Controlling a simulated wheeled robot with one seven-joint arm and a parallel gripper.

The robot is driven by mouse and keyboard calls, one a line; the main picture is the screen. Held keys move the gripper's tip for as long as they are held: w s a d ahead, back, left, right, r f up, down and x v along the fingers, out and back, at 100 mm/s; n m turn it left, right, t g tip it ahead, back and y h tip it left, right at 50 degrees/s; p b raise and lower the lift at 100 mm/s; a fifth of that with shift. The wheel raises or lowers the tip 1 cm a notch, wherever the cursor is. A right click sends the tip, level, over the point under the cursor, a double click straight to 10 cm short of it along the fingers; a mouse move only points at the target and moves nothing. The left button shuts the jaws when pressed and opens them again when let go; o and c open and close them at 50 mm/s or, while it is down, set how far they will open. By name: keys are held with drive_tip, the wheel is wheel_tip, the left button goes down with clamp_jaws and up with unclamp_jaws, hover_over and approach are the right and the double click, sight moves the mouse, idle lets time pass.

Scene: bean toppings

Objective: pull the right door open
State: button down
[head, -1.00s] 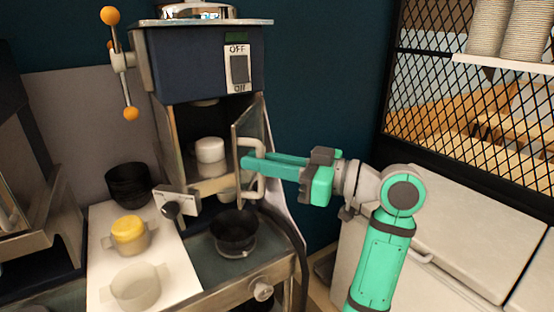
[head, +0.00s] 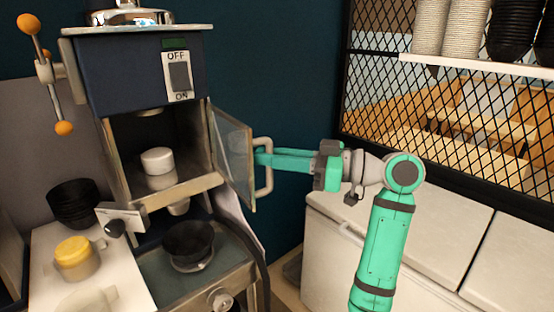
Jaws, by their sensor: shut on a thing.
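The right door (head: 232,152) is a glass panel in a metal frame, hinged on the right side of the dark blue machine (head: 135,82). It stands ajar, swung out to the right. A beige bar handle (head: 267,180) is on its outer face. My gripper (head: 262,160) reaches in from the right with its fingers at the handle, shut on it. The fingertips are partly hidden behind the handle. Inside the opening a white cylinder (head: 158,160) is visible.
A black bowl (head: 188,240) sits below the opening. A yellow-topped cup (head: 75,255) and stacked black bowls (head: 75,203) are at the left. A white cabinet (head: 425,240) and mesh screen (head: 450,110) are on the right. A dark hose runs beside the machine.

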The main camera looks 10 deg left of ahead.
drive_tip(key=shift+w+d, duration=0.1)
drive_tip(key=shift+w, duration=0.3)
drive_tip(key=c, duration=1.8)
unclamp_jaws()
drive_tip(key=shift+o, duration=0.2)
drive_tip(key=d, duration=1)
drive_tip(key=shift+d, duration=0.4)
drive_tip(key=shift+f, duration=0.1)
